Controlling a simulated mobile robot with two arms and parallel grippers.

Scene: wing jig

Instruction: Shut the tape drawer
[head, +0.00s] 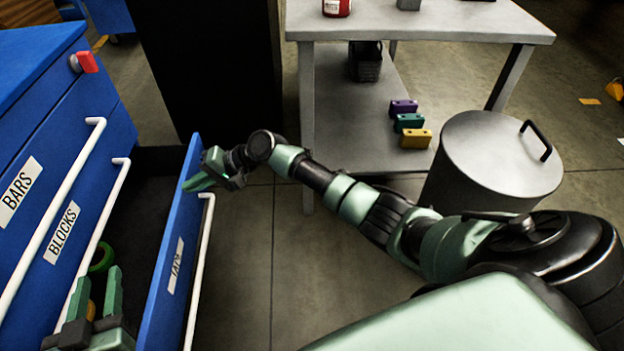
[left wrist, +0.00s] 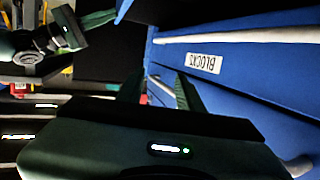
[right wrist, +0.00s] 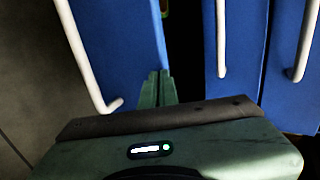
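The tape drawer, lowest in the blue cabinet, stands pulled out. Its blue front (head: 170,235) has a partly hidden label and a white handle (head: 200,270). Inside the dark drawer lie a green roll (head: 103,258) and a yellow thing (head: 91,310), partly hidden by my left gripper. My left gripper (head: 97,290) is open and empty between the cabinet face and the drawer front; its spread fingers also show in the left wrist view (left wrist: 160,90). My right gripper (head: 198,180) is at the front's far end, fingers together, tips reaching past its top edge. Contact is unclear.
The BARS drawer (head: 55,150) and BLOCKS drawer (head: 85,195) above are shut, with white handles sticking out. A red knob (head: 86,62) is on the cabinet. A grey table (head: 420,22) with coloured blocks on its shelf and a round bin (head: 495,160) stand right. Floor before the drawer is clear.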

